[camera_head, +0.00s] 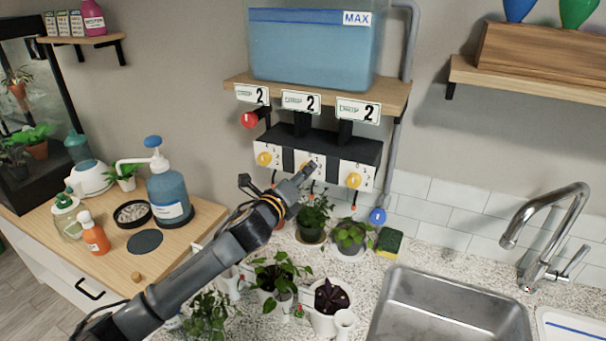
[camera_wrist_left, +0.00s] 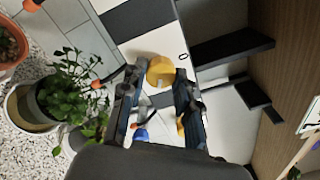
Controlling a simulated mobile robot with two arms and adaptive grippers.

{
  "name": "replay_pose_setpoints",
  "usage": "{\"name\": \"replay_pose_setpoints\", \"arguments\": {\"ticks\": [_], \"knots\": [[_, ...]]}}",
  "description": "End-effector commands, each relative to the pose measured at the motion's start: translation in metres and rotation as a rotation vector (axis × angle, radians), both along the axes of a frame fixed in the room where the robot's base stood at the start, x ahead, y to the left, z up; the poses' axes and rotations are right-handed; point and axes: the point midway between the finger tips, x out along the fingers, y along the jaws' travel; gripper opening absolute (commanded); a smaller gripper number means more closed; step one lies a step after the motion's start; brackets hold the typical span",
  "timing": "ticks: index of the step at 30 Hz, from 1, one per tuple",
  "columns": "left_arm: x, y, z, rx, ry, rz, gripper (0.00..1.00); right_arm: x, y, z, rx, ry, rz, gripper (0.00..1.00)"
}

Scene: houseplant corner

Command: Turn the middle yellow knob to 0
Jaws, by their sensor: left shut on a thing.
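The middle yellow knob (camera_wrist_left: 160,72) sits between the fingertips of my left gripper (camera_wrist_left: 157,80) in the left wrist view. The gripper is shut on it, a finger on either side. A printed 0 shows on the white panel beside the knob. In the head view, my left gripper (camera_head: 308,170) reaches the middle white panel and hides most of the knob. The left yellow knob (camera_head: 264,159) and the right yellow knob (camera_head: 353,180) are uncovered in the head view. Above the middle panel, a sign (camera_head: 301,102) reads 2. My right gripper is not in view.
A blue water tank (camera_head: 310,45) stands on a wooden shelf above the knobs. A red knob (camera_head: 249,120) is at the upper left and a blue valve (camera_head: 377,216) at the lower right. Potted plants (camera_head: 312,218) stand below, close to my arm. A sink (camera_head: 445,310) is at the right.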

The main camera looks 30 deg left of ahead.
Motion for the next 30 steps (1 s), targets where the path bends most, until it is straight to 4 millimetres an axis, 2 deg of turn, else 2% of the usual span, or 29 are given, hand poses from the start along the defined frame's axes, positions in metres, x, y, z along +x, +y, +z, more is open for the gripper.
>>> {"name": "replay_pose_setpoints", "arguments": {"ticks": [11,30], "knots": [[0.0002,0.0004,0.0,-0.144,-0.007,0.001,0.0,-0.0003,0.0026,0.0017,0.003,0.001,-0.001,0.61],[0.0001,-0.0003,0.0002,-0.736,-0.042,0.002,0.0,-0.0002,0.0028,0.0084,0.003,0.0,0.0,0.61]]}}
